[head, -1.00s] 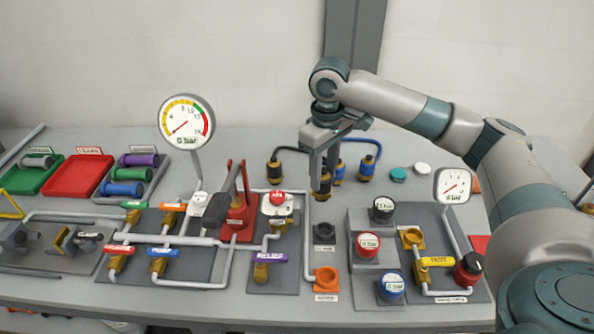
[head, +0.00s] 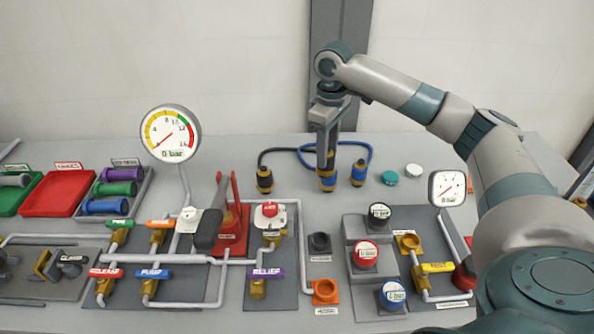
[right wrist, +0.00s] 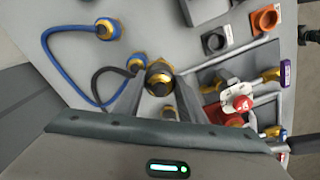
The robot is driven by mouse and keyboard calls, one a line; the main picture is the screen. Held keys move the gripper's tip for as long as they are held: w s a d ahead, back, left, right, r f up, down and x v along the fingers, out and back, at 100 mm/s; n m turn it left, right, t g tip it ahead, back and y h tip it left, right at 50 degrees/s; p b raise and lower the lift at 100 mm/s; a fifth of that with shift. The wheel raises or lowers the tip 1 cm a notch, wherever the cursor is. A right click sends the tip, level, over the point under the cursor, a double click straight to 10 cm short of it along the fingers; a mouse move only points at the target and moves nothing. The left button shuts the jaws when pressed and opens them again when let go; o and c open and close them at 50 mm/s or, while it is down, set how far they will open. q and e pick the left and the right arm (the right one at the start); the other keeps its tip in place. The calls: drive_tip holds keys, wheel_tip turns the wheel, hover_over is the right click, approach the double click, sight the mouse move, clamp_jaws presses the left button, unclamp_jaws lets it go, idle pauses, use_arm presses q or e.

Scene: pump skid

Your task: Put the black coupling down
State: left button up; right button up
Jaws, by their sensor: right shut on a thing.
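The black coupling (right wrist: 158,77), dark with a brass-coloured band, is between the fingers of my right gripper (head: 327,160). The gripper points down and is shut on it over the back of the bench. In the head view the coupling overlaps a blue-and-brass coupling, so its height above the bench is hard to tell. The black hose (head: 283,150) runs left to its other brass end (head: 264,180). The fingers hide part of the coupling in the head view. My left gripper is not in view.
A blue hose (head: 372,152) with a brass end (head: 358,175) lies close by. A black socket (head: 320,243) and an orange socket (head: 325,292) sit in front. A red-handled pump (head: 232,225) stands left. Teal (head: 389,178) and white (head: 413,171) caps lie right.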

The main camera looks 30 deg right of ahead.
drive_tip(key=w+a+f+p, duration=0.2)
drive_tip(key=w+f, duration=0.4)
drive_tip(key=w, duration=0.4)
drive_tip(key=shift+a+p, duration=0.35)
drive_tip(key=shift+p, duration=0.1)
drive_tip(key=shift+f, duration=0.1)
drive_tip(key=shift+f+p, duration=0.85)
drive_tip(key=shift+f, duration=1.1)
